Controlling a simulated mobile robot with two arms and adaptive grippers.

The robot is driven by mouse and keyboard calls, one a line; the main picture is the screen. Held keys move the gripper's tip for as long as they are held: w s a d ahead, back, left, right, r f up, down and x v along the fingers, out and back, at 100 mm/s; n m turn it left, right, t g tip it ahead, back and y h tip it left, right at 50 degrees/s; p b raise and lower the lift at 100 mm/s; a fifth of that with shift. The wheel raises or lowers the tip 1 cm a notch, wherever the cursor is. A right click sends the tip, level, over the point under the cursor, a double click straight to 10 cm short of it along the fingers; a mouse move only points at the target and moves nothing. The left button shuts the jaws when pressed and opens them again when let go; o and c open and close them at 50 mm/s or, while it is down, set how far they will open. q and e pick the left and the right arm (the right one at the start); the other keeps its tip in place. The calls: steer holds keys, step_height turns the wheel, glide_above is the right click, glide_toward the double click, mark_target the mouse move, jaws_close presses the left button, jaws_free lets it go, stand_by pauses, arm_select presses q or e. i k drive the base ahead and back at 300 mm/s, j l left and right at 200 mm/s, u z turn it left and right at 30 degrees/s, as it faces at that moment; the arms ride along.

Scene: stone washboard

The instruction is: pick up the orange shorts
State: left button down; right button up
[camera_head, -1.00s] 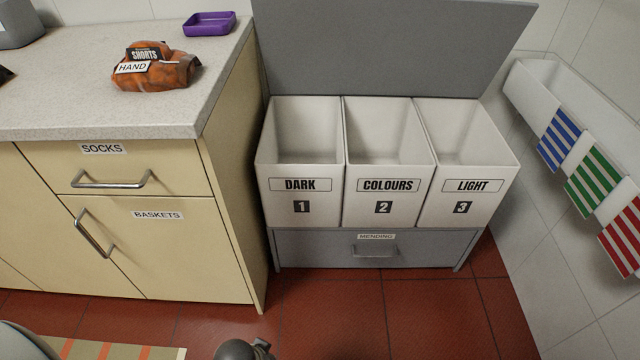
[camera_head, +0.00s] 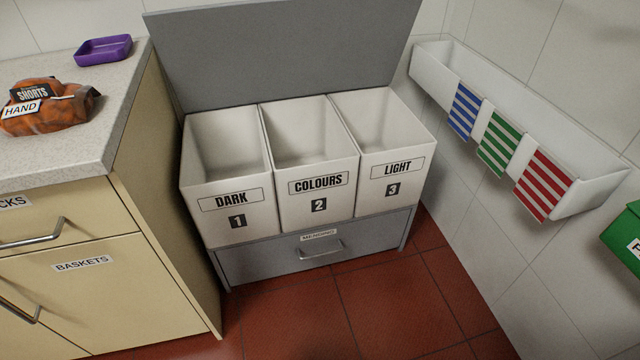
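The orange shorts (camera_head: 62,112) lie crumpled on the grey speckled countertop (camera_head: 120,105) at the left of the view. They have a black tag reading SHORTS and a white tag reading HAND. Nothing holds them. Neither of my grippers shows in the view.
A purple tray (camera_head: 104,50) sits behind the shorts on the counter. Three empty-looking bins, DARK (camera_head: 228,225), COLOURS (camera_head: 318,208) and LIGHT (camera_head: 390,190), stand on a grey MENDING drawer (camera_head: 270,262). A white wall trough (camera_head: 590,190) holds striped cloths. Red floor lies clear in front.

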mark_target(36, 106)
steer(key=u, duration=1.35)
